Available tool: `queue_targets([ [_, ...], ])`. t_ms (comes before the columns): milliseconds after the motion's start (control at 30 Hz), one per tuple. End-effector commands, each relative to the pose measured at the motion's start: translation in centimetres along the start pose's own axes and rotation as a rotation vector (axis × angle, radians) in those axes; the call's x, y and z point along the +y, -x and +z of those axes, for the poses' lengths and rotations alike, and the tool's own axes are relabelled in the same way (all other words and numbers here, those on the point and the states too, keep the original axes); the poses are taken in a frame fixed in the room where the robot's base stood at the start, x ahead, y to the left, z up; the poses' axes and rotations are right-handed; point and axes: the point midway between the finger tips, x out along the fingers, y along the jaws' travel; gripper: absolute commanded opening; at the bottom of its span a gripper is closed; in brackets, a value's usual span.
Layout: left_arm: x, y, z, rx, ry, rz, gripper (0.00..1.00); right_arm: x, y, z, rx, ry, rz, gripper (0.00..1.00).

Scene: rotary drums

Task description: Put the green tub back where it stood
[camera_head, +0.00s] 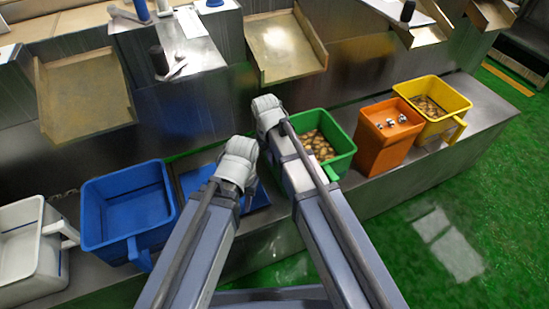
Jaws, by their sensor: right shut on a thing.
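The green tub (342,162) stands upright on or just above the steel ledge, right of my arms, with brown pieces inside. Its left side is hidden by my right arm. My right gripper (266,104) is at the tub's far left and is shut, apparently on the tub; the grip itself is hidden. My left gripper (240,150) is lower and further left, apart from the green tub, over the ledge. Its fingertips are too unclear to tell open from shut.
An orange bin (375,152) and a yellow tub (447,125) stand right of the green tub. A blue tub (100,205) and a white tub (45,265) stand to the left. A flat blue patch (198,180) lies beside the blue tub. Metal chutes (285,50) hang above.

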Motion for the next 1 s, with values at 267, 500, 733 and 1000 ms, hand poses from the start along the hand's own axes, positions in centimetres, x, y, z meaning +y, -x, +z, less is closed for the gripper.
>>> queue_targets([
  [267,0.00,-0.06,-0.01,0.000,0.000,-0.001,0.35,0.13,-0.06,0.00,0.000,0.000,0.006,0.00],
  [500,0.00,-0.15,-0.01,0.000,0.000,-0.001,0.35,0.01,-0.15,0.00,0.000,0.000,0.001,0.35],
  [733,0.00,-0.15,-0.01,0.000,0.000,-0.001,0.35,0.01,-0.15,0.00,0.000,0.000,0.001,0.45],
  [1000,-0.03,0.30,0.02,0.000,0.000,0.000,0.35,0.02,0.30,0.00,0.000,0.000,0.001,0.45],
])
